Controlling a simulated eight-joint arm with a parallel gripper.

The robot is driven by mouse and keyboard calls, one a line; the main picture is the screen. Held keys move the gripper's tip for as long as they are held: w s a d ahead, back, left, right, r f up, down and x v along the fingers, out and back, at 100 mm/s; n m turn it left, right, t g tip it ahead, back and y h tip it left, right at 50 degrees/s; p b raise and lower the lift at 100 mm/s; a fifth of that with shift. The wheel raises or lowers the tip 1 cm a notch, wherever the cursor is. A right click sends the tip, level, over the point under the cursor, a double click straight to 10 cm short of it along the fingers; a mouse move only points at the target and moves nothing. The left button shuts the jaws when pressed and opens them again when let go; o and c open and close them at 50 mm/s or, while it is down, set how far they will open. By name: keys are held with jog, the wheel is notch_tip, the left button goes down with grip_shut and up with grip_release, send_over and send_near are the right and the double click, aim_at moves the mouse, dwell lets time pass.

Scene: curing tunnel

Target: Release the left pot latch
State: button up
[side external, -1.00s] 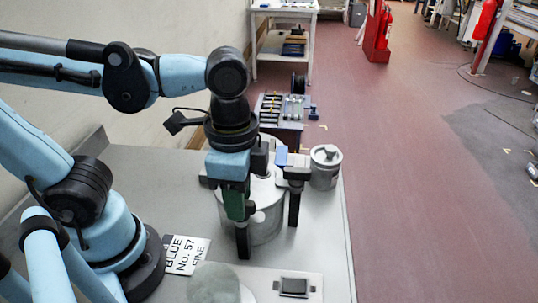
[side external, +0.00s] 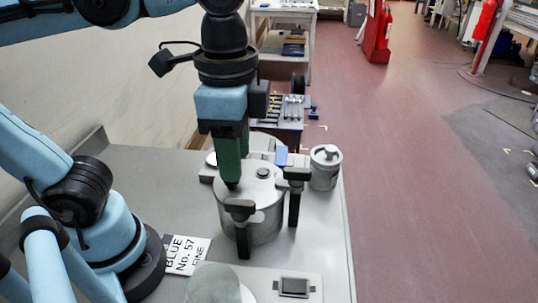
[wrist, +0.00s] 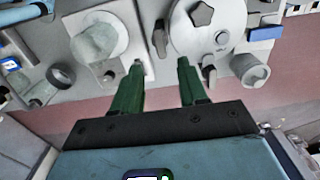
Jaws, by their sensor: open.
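The pot (side external: 262,226) is a grey metal cylinder with a flat lid on the grey bench. The left latch (side external: 242,236) is a dark upright post with a dark head at the pot's near side. A similar latch (side external: 294,207) stands at its right. In the wrist view the left latch (wrist: 160,38) lies ahead of the gap between the fingertips, and the other latch (wrist: 209,74) is beside the right finger. My gripper (side external: 235,182) is open and empty, with green fingers pointing down above the lid's left part. I cannot tell from here whether the left latch is loose.
A lidded grey canister (side external: 325,168) stands behind the pot to the right. A rounded grey stone (side external: 213,285) and a plate with a dark square (side external: 294,287) are in front. A tool tray (side external: 280,112) is behind.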

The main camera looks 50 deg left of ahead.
jog(key=shift+r, duration=1.75)
jog(key=w+a+f+n+t, duration=0.2)
jog(key=w+a+f+n, duration=0.1)
jog(key=f, duration=0.1)
jog(key=w+a+f+n+t, duration=0.2)
jog(key=w+a+f+n, duration=0.1)
jog(key=a+f, duration=0.1)
jog(key=w+a+f+n+t, duration=0.3)
jog(key=a+f, duration=0.1)
jog(key=shift+a+f, duration=0.1)
jog(key=shift+a, duration=0.05)
